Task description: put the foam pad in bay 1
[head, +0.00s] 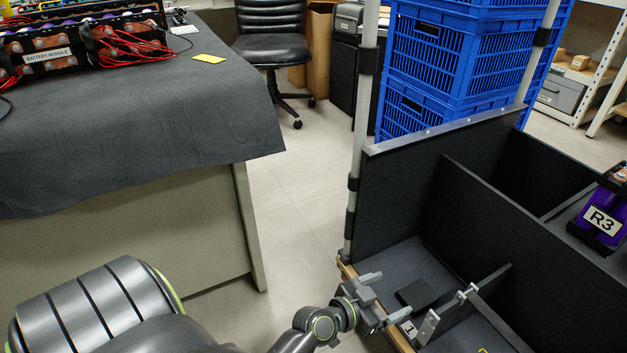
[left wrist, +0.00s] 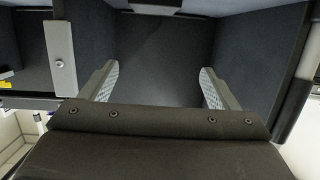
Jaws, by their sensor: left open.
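The foam pad (head: 417,294) is a small dark, nearly black square. It lies on the floor of bay 1 (head: 408,257), the near left compartment, whose front edge carries a "1" label (head: 408,329). My left gripper (head: 385,297) is open at the front of this bay, fingers pointing in, with the pad just ahead of the fingertips. In the left wrist view its two fingers (left wrist: 157,84) are wide apart with only dark surfaces between them. The pad's outline cannot be told from the dark bay there. My right gripper is out of view.
A low divider (head: 492,281) with a grey metal bracket (head: 445,312) bounds the bay on the right. Tall black panels (head: 455,160) stand behind. A purple R3 unit (head: 606,215) sits at far right. Blue crates (head: 440,55) are behind; a grey-covered table (head: 130,120) is left.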

